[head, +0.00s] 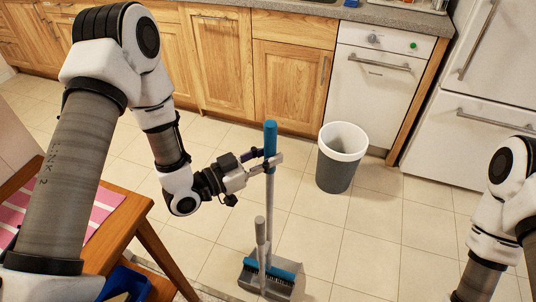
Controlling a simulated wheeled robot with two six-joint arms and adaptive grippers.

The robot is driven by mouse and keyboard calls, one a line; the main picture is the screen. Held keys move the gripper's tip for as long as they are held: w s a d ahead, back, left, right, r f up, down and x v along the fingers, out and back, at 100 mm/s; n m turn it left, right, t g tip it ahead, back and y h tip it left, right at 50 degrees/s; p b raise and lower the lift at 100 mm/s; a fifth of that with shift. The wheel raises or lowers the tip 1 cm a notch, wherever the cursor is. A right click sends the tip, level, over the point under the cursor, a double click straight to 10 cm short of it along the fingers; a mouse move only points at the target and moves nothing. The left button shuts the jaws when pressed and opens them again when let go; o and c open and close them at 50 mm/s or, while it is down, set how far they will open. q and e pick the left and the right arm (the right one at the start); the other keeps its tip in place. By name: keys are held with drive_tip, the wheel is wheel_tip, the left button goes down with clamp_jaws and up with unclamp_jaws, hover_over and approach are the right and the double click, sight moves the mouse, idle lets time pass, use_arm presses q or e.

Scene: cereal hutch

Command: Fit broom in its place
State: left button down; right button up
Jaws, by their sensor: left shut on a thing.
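The broom (270,200) stands nearly upright on the tiled floor, with a blue grip at the top of its grey shaft. My left gripper (268,161) is shut on the upper shaft, just around the lower end of the blue grip. A grey dustpan (282,285) with its own short upright handle (261,232) is at the bottom of the view. The broom's blue head shows at the dustpan, behind its handle; I cannot tell whether it is clipped in or only close. My right arm shows at the right edge, but its gripper is out of view.
A grey bin (336,172) with a white rim stands right of the broom. Wooden cabinets (223,62), a white dishwasher (371,85) and a fridge (490,140) line the back. A wooden table (122,222) is at the left, with a blue box (130,280) below. Floor right of the dustpan is clear.

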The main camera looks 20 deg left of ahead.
sight(268, 176)
use_arm(q)
drive_tip(key=shift+f+b, duration=2)
drive_tip(key=shift+f, duration=0.5)
drive_tip(key=shift+f+b, duration=0.85)
drive_tip(key=shift+f, duration=0.2)
drive_tip(key=shift+f+b, duration=0.6)
drive_tip(key=shift+f, duration=0.15)
